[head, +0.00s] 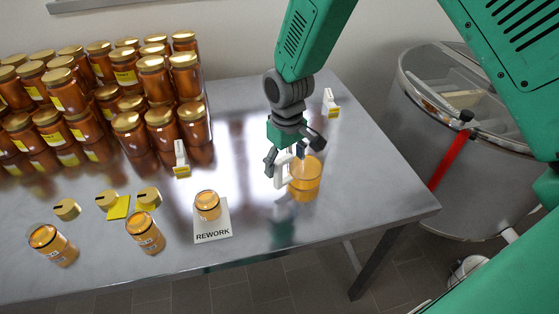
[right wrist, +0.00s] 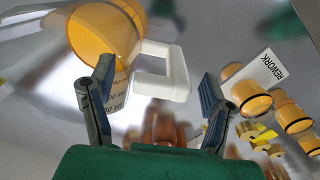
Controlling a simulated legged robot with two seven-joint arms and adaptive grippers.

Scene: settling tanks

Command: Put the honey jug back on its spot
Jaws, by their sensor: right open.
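The honey jug (head: 306,172) is a clear vessel with orange honey and a white handle (head: 283,170) on its left side. It appears to stand upright on the steel table, right of the REWORK card. My right gripper (head: 294,160) is open at the handle, its fingers pointing down. In the right wrist view, the jug (right wrist: 97,32) is at upper left, and its square white handle (right wrist: 178,72) lies between the spread fingers (right wrist: 157,76); I cannot tell whether they touch it. No marked spot for the jug is clear. My left gripper is out of view.
A REWORK card (head: 213,225) holds a small open jar (head: 208,205). Open jars, gold lids (head: 148,197) and stacked full jars (head: 125,75) fill the left. White yellow-labelled stands (head: 181,158) (head: 330,103) are nearby. A steel tank (head: 455,100) stands right of the table (head: 395,200).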

